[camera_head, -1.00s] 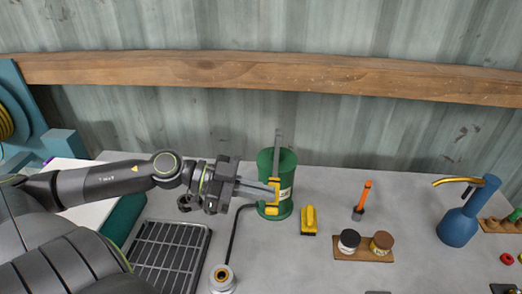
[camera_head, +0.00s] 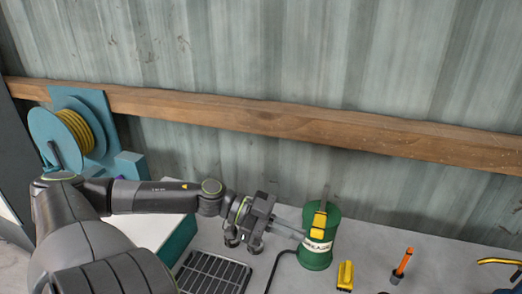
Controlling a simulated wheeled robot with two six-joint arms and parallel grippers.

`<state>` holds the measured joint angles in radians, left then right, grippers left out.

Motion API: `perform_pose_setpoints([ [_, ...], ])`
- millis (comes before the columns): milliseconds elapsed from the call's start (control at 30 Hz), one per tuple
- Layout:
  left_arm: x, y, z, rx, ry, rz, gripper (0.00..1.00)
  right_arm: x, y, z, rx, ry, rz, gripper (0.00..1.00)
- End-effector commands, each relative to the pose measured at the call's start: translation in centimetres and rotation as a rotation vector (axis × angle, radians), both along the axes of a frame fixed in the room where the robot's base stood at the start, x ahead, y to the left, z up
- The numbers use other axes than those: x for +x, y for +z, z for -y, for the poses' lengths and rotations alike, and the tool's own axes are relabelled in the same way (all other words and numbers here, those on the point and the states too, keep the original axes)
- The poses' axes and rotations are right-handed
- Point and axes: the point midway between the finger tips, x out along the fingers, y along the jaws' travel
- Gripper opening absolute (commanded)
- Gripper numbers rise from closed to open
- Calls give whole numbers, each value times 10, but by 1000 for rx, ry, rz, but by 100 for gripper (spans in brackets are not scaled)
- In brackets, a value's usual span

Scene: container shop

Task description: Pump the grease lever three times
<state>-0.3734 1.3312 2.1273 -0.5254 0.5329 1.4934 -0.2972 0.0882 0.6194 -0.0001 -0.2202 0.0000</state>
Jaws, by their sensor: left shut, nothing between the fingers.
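The grease pump is a green can (camera_head: 315,260) with a pale label, standing on the grey bench. Its yellow lever (camera_head: 319,222) shows at the upper front of the can, with a grey upright rod (camera_head: 325,195) above it. My left gripper (camera_head: 303,235) comes in from the left, its fingers pointing right at the lever. The fingers are shut with nothing between them. The tips are at or very near the lever's left side; I cannot tell whether they touch. My right gripper is not in view.
A black hose (camera_head: 275,268) curves down left of the can. A dark grated tray (camera_head: 213,273) lies below my left wrist. A yellow block (camera_head: 345,275) and an orange-handled tool (camera_head: 402,265) stand to the right. A teal hose reel (camera_head: 75,135) is at left, and a wooden beam crosses the wall.

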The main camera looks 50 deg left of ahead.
Motion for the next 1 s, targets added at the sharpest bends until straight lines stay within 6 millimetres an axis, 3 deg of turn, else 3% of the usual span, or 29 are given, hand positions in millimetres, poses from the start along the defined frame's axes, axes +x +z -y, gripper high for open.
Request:
perform_pose_setpoints([
  [33, -4, 6, -6, 1, 2, -7, 0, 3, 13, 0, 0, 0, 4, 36],
  [400, -27, 17, -41, 0, 5, -3, 0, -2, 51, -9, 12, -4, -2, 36],
  [633, -36, 19, -56, 0, 4, 0, 0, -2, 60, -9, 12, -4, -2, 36],
  [1000, -38, 18, -58, -1, 3, 3, 0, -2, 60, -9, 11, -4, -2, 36],
])
